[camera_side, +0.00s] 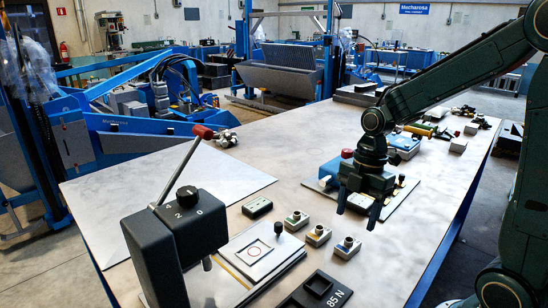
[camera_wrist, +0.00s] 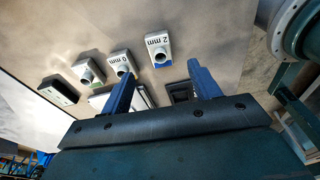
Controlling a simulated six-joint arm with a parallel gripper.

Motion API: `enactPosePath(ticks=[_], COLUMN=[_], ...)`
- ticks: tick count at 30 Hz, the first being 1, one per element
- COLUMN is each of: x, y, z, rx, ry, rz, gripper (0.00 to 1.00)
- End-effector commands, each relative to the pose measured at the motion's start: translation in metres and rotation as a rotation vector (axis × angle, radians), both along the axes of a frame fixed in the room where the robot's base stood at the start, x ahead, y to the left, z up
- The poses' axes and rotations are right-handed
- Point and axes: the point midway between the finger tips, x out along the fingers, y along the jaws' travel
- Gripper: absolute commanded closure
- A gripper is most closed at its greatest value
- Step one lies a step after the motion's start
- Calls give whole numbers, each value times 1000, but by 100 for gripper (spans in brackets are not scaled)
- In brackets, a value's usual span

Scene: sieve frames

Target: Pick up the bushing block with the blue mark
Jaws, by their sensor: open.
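The bushing block with the blue mark (camera_side: 348,250) stands on the table in the side view, the rightmost of three small pale blocks with metal bushings. In the wrist view it reads "2 mm" (camera_wrist: 157,41) and has a blue strip along its lower edge. My gripper (camera_side: 358,210) is open and empty, above the table and behind the blue-marked block in the side view. Its blue-looking fingers (camera_wrist: 162,84) are spread wide in the wrist view. The block lies beyond the fingertips there, apart from them.
A green-marked block (camera_side: 296,220) and a yellow-marked block (camera_side: 318,236) stand close by on the left. Also on the table are a black case (camera_side: 257,207), a lever device (camera_side: 175,245) and a dark "85 N" piece (camera_side: 315,291). Bare table lies right of the blocks.

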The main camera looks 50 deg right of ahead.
Motion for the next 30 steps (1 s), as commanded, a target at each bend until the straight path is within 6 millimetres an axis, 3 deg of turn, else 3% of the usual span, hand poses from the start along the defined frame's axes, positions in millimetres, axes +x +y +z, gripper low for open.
enactPosePath(ticks=[6, 17, 30], x=[0, 0, 0], y=[3, 4, 11], z=[-20, -26, -68], rx=[0, 0, 0], ry=[3, 2, 3], rz=[-1, -1, -1], gripper=[38, 38, 38])
